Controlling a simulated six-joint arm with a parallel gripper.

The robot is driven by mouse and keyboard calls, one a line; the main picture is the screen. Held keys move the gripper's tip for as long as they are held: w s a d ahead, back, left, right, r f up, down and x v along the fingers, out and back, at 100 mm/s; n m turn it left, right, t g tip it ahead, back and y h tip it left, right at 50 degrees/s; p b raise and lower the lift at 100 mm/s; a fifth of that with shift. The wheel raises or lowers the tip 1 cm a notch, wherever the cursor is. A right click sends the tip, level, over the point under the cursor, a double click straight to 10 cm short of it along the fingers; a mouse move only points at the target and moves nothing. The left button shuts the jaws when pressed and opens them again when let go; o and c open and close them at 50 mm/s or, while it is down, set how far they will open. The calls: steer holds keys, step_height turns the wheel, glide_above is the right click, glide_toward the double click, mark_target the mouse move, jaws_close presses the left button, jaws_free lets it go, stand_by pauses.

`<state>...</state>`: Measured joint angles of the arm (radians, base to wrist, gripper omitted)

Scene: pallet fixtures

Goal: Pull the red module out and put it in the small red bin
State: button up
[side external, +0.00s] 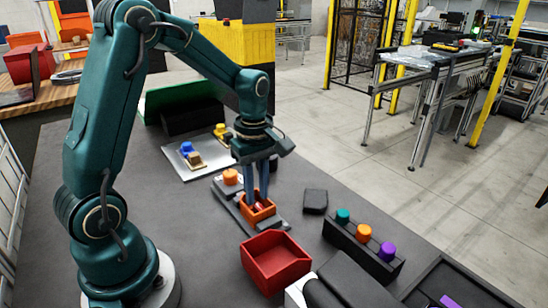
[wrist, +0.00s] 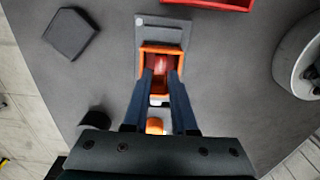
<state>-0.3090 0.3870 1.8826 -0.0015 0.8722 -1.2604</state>
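The red module (side external: 263,206) sits inside an orange square holder (side external: 248,217) on a grey fixture plate. My gripper (side external: 261,197) points down into that holder from above. In the wrist view the red module (wrist: 164,68) shows between and just beyond the fingertips of my gripper (wrist: 161,74). The fingers lie one on each side, inside the orange rim (wrist: 146,49). I cannot tell whether they touch the module, and its lower part is hidden. The small red bin (side external: 275,250) stands open and looks empty, in front of the fixture. Its edge shows in the wrist view (wrist: 210,2).
An orange knob (side external: 230,176) is on the fixture behind the holder. A dark rack (side external: 365,243) with teal, orange and purple pegs stands to the right. A black block (side external: 315,201) lies between. A pale plate (side external: 196,163) with blue and yellow parts lies behind.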

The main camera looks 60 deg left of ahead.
mark_target(258, 205)
steer(key=shift+f, duration=1.6)
stand_by(0.6)
steer(key=shift+r, duration=0.15)
stand_by(0.5)
steer(key=shift+c, duration=0.3)
jaws_close()
stand_by(1.4)
